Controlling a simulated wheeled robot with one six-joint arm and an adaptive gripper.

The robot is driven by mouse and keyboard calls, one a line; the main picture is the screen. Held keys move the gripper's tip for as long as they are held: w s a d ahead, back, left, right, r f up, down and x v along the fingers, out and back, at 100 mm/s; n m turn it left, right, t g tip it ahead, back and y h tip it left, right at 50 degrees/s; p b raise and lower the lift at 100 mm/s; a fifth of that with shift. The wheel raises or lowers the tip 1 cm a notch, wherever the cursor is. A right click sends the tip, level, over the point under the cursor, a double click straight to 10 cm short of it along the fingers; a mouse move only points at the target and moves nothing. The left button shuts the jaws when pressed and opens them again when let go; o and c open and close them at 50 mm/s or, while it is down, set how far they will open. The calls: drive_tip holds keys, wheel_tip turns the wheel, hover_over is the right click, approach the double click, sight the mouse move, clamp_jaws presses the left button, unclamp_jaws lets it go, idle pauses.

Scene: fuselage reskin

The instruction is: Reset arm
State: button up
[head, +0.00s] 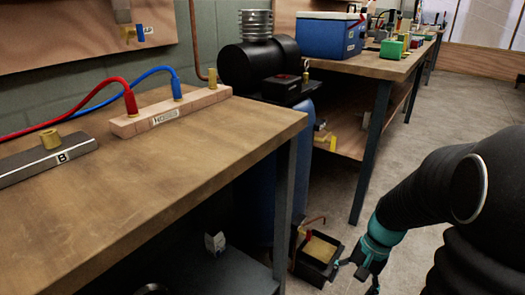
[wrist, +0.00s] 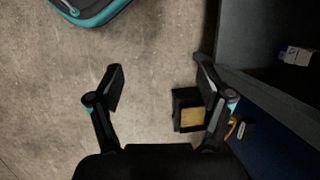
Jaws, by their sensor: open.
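My arm is at the right of the head view, black with a teal wrist, reaching down toward the floor. My gripper (head: 357,278) is at its lower end, beside a small black bin. In the wrist view my gripper (wrist: 158,80) points down at the floor, its two black fingers spread wide with nothing between them. The black bin (wrist: 180,103) shows partly behind the right finger, with a tan block inside. It also shows in the head view (head: 318,268).
A wooden workbench (head: 200,150) fills the left, with hoses on a wooden manifold (head: 170,112). A second bench (head: 375,66) with a blue cooler (head: 330,35) stands behind. A blue compressor tank stands between the benches. The grey floor (head: 420,140) at right is clear.

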drive_tip(key=s+a+r+n+t+h, duration=0.1)
drive_tip(key=s+a+r+n+t, duration=0.1)
drive_tip(key=r, duration=0.6)
drive_tip(key=s+a+r+n+t+h, duration=0.2)
drive_tip(key=s+a+r+n+t, duration=0.1)
drive_tip(key=s+r, duration=0.4)
wheel_tip(320, 180, up, 2)
drive_tip(key=shift+a+r+n+t, duration=0.1)
drive_tip(key=shift+a+n+t, duration=0.15)
drive_tip(key=shift+n+t, duration=0.75)
